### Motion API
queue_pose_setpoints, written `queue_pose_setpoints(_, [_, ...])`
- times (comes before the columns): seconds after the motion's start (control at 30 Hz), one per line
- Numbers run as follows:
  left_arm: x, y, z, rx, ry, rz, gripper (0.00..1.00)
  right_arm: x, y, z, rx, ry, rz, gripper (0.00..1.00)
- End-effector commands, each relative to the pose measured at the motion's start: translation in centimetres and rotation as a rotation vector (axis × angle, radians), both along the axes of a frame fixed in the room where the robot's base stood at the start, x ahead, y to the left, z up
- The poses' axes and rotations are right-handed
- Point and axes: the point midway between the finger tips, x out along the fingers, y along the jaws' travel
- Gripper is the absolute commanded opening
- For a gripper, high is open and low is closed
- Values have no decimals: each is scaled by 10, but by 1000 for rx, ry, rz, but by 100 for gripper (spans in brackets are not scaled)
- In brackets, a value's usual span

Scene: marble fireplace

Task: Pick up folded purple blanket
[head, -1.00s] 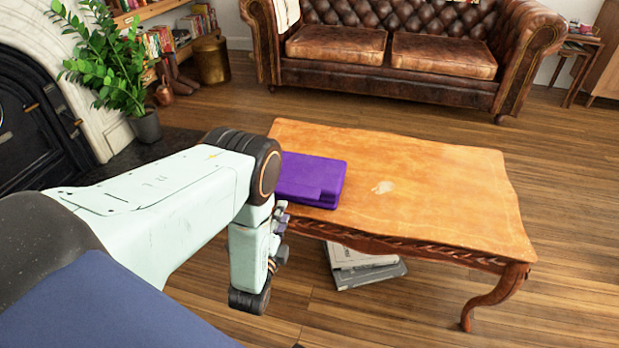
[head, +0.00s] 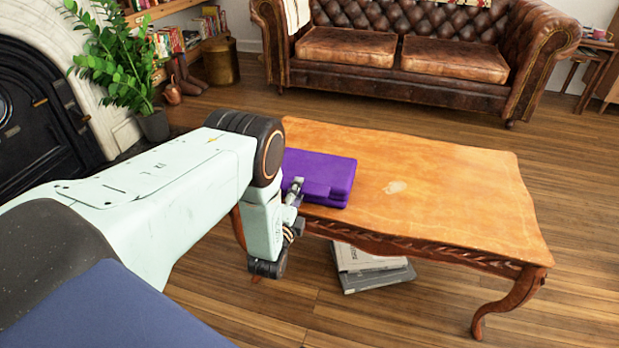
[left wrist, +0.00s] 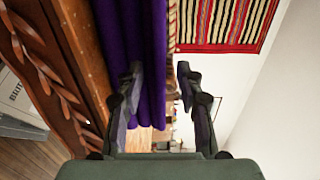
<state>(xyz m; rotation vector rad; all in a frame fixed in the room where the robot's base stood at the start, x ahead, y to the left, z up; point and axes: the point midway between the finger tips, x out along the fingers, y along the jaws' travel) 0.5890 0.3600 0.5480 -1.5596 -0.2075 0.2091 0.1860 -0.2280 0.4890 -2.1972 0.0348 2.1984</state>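The folded purple blanket (head: 325,172) lies flat near the left end of the wooden coffee table (head: 430,190). My left arm comes in from the left, and its gripper (head: 296,192) is at the blanket's near left edge. In the left wrist view the blanket (left wrist: 148,30) shows as upright purple layers beyond the left gripper (left wrist: 160,75). Its two fingers are spread apart, one overlapping the purple layers and the other beyond the blanket's top side. I cannot tell whether they touch it. The right gripper is not in view.
Books (head: 370,268) lie on the floor under the table. A brown leather sofa (head: 400,55) stands behind it. A potted plant (head: 115,65) and a black fireplace (head: 35,110) are at the left. The table's right part is bare except for a pale mark.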

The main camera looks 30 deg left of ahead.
Motion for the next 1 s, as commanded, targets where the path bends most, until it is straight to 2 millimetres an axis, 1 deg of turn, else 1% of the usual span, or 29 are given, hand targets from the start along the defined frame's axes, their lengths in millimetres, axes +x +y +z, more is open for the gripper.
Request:
queue_pose_setpoints(0.07, [0,0,1,0,0,0,37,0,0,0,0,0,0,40])
queue_pose_setpoints(0.1, [0,0,1,0,0,0,35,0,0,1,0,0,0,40])
queue_pose_setpoints(0.5, [-1,0,0,-1,0,1,1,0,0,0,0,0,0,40])
queue_pose_setpoints(0.53, [-1,0,0,-1,0,1,0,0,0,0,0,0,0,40])
queue_pose_setpoints(1.0, [0,0,2,0,-5,1,0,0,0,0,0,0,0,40])
